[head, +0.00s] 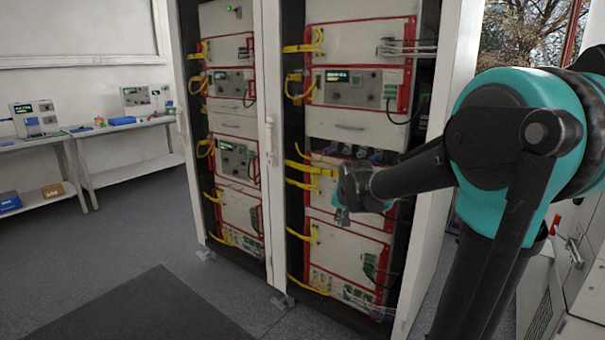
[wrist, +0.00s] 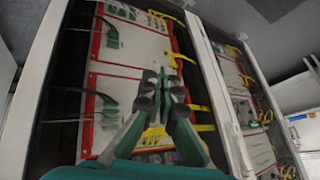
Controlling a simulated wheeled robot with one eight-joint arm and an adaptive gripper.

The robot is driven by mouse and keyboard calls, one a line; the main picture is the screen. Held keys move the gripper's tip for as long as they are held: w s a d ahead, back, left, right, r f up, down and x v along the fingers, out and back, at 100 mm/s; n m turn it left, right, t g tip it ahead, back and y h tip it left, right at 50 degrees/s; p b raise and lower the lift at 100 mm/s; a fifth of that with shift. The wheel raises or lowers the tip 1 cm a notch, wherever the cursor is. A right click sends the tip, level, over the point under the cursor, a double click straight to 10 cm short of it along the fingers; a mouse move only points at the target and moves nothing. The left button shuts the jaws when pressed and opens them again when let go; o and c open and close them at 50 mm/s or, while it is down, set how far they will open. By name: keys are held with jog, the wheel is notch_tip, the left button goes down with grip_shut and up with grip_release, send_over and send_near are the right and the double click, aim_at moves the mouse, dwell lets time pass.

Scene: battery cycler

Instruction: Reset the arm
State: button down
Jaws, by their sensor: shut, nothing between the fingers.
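My arm reaches in from the right in the head view, and my gripper (head: 341,214) is at its far end, in front of the right bay of the battery cycler cabinet (head: 269,120). In the wrist view my gripper (wrist: 162,84) shows its two green fingers with dark tips brought together, with nothing between them. Behind the fingers are a pale panel with red edging (wrist: 130,50) and yellow cables (wrist: 155,132). I cannot tell how far the fingertips are from the panel.
Yellow cables (head: 312,170) stick out from the cabinet's units near my gripper. The cabinet's white side wall (head: 440,160) stands close to my arm. Benches (head: 120,127) with instruments stand at the left. A dark mat (head: 150,310) lies on the open floor.

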jog(key=s+d+f+n+g, duration=0.1)
jog(key=s+d+f, duration=0.1)
jog(key=s+f, duration=0.3)
jog(key=s+d+f+n, duration=0.1)
jog(key=s+f, duration=0.4)
jog(key=s, duration=0.8)
jog(key=s+d+f+n+g, duration=0.1)
jog(key=s+d+f+n, duration=0.1)
jog(key=s+f, duration=0.3)
jog(key=s+d, duration=0.1)
jog(key=s, duration=0.3)
jog(key=shift+d+g, duration=0.3)
jog(key=shift+d, duration=0.1)
jog(key=shift+w, duration=0.1)
